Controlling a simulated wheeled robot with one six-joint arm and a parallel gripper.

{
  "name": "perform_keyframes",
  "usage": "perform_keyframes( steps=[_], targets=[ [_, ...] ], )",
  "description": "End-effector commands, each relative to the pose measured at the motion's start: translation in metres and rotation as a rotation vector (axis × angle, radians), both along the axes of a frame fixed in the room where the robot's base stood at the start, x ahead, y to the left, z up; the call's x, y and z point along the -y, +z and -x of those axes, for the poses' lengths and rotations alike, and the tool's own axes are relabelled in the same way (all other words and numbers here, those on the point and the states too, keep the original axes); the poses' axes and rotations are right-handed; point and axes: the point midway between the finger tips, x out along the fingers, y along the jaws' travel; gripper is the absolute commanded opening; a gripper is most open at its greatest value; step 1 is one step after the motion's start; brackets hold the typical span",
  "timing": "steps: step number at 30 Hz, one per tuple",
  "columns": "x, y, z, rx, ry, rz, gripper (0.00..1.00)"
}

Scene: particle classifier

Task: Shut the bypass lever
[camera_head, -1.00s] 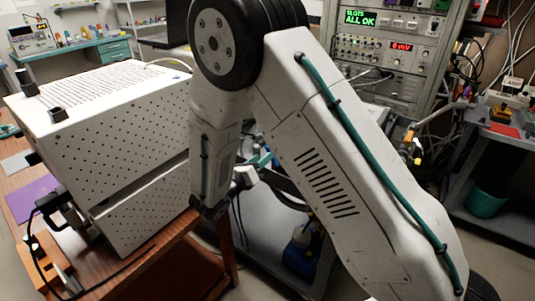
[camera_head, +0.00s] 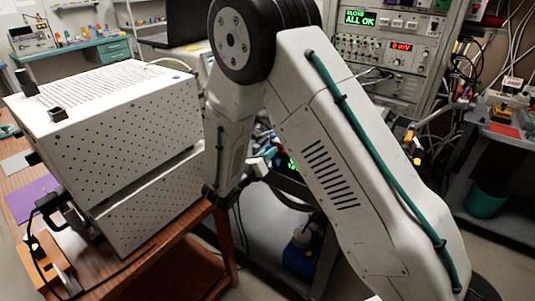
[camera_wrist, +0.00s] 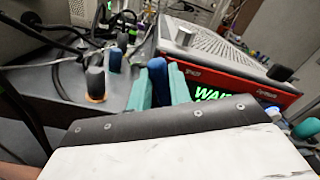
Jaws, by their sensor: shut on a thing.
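My gripper (camera_wrist: 158,90) has two teal fingers in the wrist view. They are shut on a dark blue lever handle (camera_wrist: 157,70), which shows between them. No label on this lever can be read, so I cannot tell from markings that it is the bypass lever. Beside it to the left stand another blue handle (camera_wrist: 115,60) and a black handle with an orange base (camera_wrist: 95,82). The lower part of the held lever is hidden by my wrist housing. In the head view my arm hides most of the gripper and the lever.
A red-fronted device (camera_wrist: 235,85) with a green display, partly reading "WAI", stands close to the right of the fingers. Cables (camera_wrist: 60,60) lie to the left. In the head view a white perforated box (camera_head: 120,130) sits on a wooden table left of my arm.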

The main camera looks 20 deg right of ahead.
Motion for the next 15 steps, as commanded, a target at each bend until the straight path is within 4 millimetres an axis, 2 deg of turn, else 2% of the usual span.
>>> perform_keyframes(
  steps=[15],
  targets=[
    [0.0064,0.0043,0.01,0.218,0.0,-0.16,0.0]
  ],
)
